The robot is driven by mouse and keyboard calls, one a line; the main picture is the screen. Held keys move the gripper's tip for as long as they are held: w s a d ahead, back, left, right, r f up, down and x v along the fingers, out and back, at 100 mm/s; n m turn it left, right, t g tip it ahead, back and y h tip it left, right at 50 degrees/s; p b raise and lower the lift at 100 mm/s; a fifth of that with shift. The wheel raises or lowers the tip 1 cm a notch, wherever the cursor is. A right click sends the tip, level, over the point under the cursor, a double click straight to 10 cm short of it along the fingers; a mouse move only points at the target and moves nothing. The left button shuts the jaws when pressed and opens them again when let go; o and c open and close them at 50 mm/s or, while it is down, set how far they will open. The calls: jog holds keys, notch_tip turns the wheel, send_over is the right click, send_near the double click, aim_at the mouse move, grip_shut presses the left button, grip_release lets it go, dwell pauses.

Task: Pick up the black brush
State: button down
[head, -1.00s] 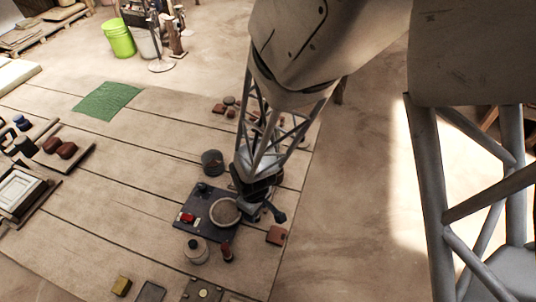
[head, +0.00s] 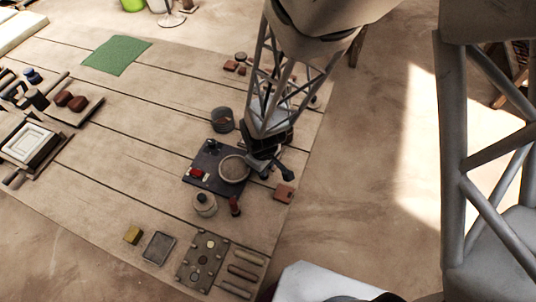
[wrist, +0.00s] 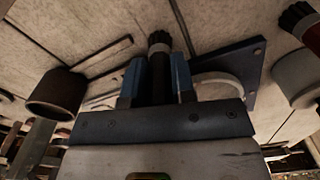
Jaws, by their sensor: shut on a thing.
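My gripper (head: 268,168) is low over the right part of the table, just right of a round pale bowl (head: 234,168) on a dark plate (head: 202,158). In the wrist view my gripper (wrist: 158,75) has its two blue fingers shut on the black brush (wrist: 158,42). Its dark bristle end sticks out past the fingertips, and the fingers cover part of its sides. In the head view the brush cannot be told apart from the dark gripper. I cannot tell whether it touches the table.
A lidded jar (head: 205,204) and a red-handled brush (head: 235,207) stand in front of the plate. A grey can (head: 222,120) stands behind it. A red-brown block (head: 284,193) lies to the right. The table's middle planks are clear.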

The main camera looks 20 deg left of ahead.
jog(key=shift+r, duration=0.15)
jog(key=shift+r, duration=1.65)
jog(key=s+d+r, duration=0.1)
jog(key=s+d, duration=1)
jog(key=shift+s+d+r, duration=0.15)
jog(key=shift+s+r, duration=0.05)
jog(key=shift+w, duration=0.15)
